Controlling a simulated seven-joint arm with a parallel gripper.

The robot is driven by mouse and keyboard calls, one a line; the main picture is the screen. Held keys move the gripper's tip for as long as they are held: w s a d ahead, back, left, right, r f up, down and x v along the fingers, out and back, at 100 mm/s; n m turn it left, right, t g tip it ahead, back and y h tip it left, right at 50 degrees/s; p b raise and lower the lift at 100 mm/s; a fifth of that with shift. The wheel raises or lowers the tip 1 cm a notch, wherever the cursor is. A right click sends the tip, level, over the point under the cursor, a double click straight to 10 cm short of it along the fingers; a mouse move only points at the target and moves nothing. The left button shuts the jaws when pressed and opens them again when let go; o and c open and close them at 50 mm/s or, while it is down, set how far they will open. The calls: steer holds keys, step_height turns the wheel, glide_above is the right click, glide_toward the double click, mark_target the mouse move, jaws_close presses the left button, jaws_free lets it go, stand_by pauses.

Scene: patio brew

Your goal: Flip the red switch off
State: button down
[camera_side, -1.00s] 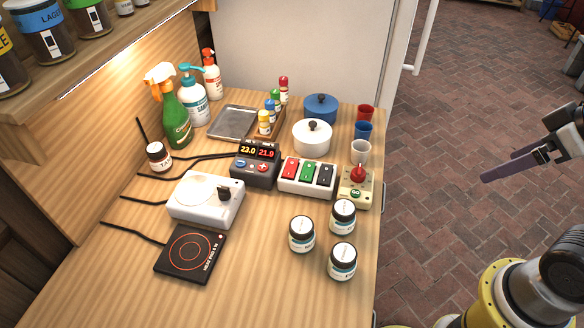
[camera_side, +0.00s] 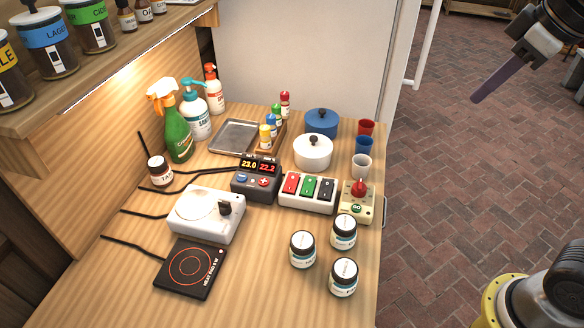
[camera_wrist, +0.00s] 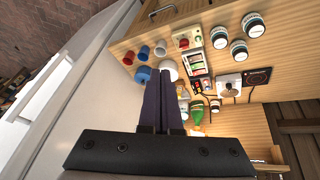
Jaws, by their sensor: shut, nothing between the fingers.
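The red switch (camera_side: 291,184) is the leftmost of three rockers on a white switch box (camera_side: 308,205), beside a green rocker (camera_side: 308,187) and a black one (camera_side: 326,189). Its on or off position is too small to tell. The switch box also shows in the wrist view (camera_wrist: 196,62), upside down and beyond the fingers. My gripper (camera_side: 478,98) is in the air at the upper right of the side view, off the table's right side and well apart from the switches. In the wrist view its dark fingers (camera_wrist: 162,82) are together and empty.
A controller with red digits (camera_side: 256,180) stands left of the switch box, and a panel with a red knob (camera_side: 357,203) stands right of it. A white pot (camera_side: 313,152) is behind. Several jars (camera_side: 303,249) stand in front. Cups (camera_side: 361,166) line the right edge.

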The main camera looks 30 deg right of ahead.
steer(key=w+a+r+n+g, duration=0.15)
steer(key=w+a, duration=0.35)
steer(key=w, duration=0.5)
steer(key=n+g, duration=0.3)
steer(key=n, duration=0.1)
glide_above(292, 177)
steer(key=s+a, duration=0.2)
step_height(292, 177, down, 14)
steer(key=shift+w+d+r+t+h, duration=0.15)
steer(key=shift+d+r+t+h, duration=0.1)
steer(key=shift+h, duration=0.15)
steer(key=shift+f, duration=0.1)
steer(key=f, duration=0.4)
steer(key=w+f, duration=0.1)
steer(key=f, duration=0.4)
steer(key=d+f, duration=0.1)
steer(key=f, duration=0.3)
steer(key=shift+w+d+f, duration=0.1)
steer(key=shift+w+f, duration=0.05)
steer(key=shift+f, duration=0.25)
